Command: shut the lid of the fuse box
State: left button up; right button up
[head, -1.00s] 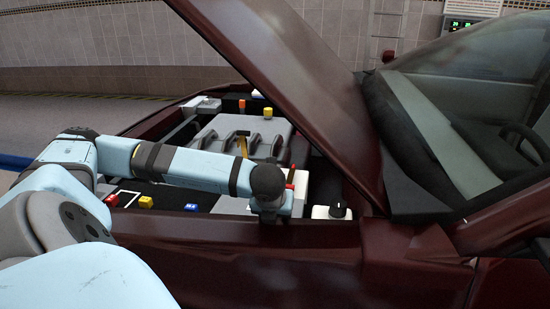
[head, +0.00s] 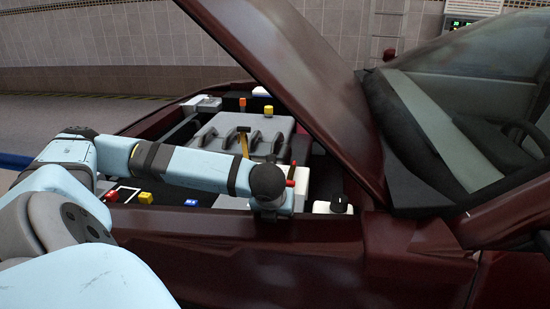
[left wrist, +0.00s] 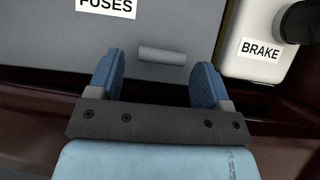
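The fuse box lid (left wrist: 190,30) is a flat grey panel with a white FUSES label (left wrist: 106,5) and a small grey bar handle (left wrist: 162,55) near its front edge. In the left wrist view my left gripper (left wrist: 157,75) is open, its blue fingers apart on either side of the handle and not closed on it. I cannot tell whether the lid is fully shut. In the head view my left wrist points down over the near edge of the engine bay and hides its fingers and most of the fuse box (head: 231,203). My right gripper is not in view.
A white brake reservoir (head: 322,208) with a black cap stands right of my left wrist; its BRAKE label (left wrist: 260,49) shows in the wrist view. The raised dark red hood (head: 290,85) slopes overhead. The grey engine cover (head: 225,130) lies behind my arm.

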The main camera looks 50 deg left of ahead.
pick_arm(q)
jog(key=shift+r, duration=0.1)
jog(key=p+v, duration=0.2)
jog(key=v, duration=1.1)
jog(key=shift+s+d+r, duration=0.2)
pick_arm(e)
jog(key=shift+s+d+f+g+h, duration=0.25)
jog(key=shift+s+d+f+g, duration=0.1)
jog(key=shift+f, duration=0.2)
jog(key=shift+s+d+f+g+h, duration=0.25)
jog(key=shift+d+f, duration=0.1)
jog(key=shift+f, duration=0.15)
